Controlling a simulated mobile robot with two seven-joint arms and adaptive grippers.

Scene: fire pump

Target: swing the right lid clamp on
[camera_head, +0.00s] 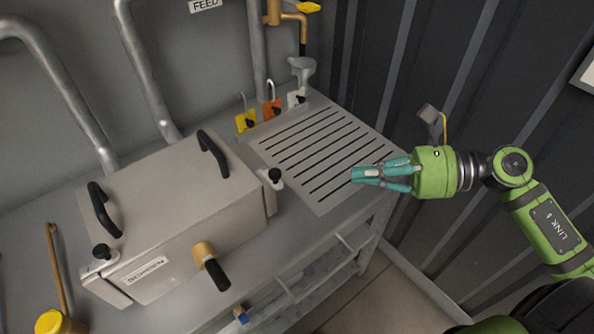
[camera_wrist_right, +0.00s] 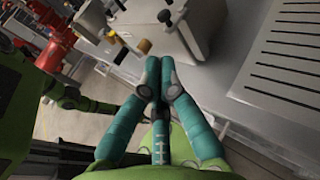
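The right lid clamp (camera_head: 271,180), a pale bracket with a black knob, sits at the right end of the grey lidded box (camera_head: 225,232). Its black knob also shows at the top of the right wrist view (camera_wrist_right: 165,16). A similar left clamp (camera_head: 103,254) is at the box's front left corner. My right gripper (camera_head: 354,174) has teal fingers and hovers right of the right clamp, apart from it, over the slotted drainboard. In the right wrist view its fingertips (camera_wrist_right: 154,82) come together with nothing visible between them. My left gripper is not in view.
The slotted drainboard (camera_head: 345,190) is clear. A brass fitting with a black handle (camera_head: 208,262) juts from the box's front. Two black handles (camera_head: 212,153) stand on the lid. A dark ribbed wall (camera_head: 450,60) is at right.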

